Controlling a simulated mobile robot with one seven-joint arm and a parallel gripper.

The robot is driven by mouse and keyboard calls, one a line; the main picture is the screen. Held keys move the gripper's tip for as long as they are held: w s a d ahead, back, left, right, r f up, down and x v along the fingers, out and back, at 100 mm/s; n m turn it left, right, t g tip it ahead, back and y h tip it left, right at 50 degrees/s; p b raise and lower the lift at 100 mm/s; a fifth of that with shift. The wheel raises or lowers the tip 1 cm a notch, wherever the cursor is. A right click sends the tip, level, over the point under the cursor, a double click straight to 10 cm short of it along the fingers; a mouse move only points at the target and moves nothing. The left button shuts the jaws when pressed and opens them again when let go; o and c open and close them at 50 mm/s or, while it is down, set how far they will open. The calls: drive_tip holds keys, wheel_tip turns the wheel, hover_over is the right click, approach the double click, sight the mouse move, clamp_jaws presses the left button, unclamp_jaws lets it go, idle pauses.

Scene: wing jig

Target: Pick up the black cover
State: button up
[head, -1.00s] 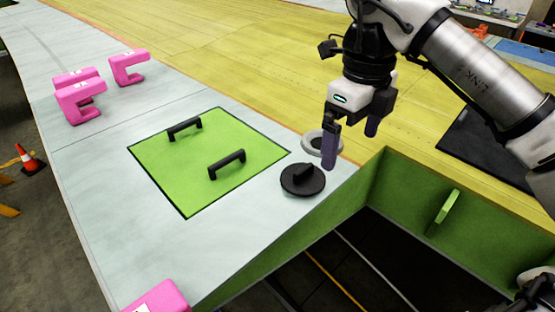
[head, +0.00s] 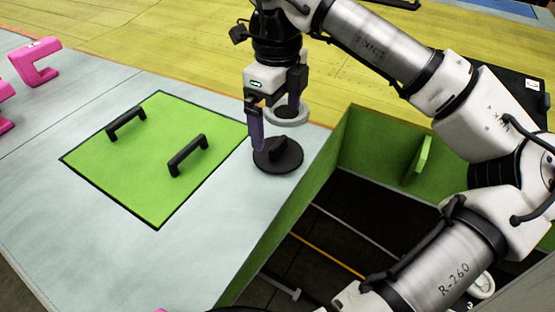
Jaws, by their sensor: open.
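The black cover (head: 284,161) is a round disc with a raised grip bar on top. It lies flat on the pale wing surface, right of the green panel. My gripper (head: 275,128) points down with its two fingers spread apart. The fingers are empty. One finger overlaps the cover's left edge in the picture and the other is farther back, in front of the grey ring. The fingertips look close to the cover, but I cannot tell their exact height or whether they touch it.
A grey ring (head: 290,117) lies just behind the cover. A green panel (head: 120,185) with two black handles is at left. Pink clamps (head: 36,62) stand at the far left. A green-walled opening (head: 370,150) lies right of the cover, crossed by my arm.

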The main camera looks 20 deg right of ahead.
sight(278, 142)
wheel_tip(278, 142, down, 7)
drive_tip(key=b, duration=0.2)
drive_tip(key=shift+d+f+b, duration=0.1)
drive_tip(key=shift+f+b, duration=0.05)
drive_tip(key=shift+b, duration=0.25)
drive_tip(key=c, duration=0.9)
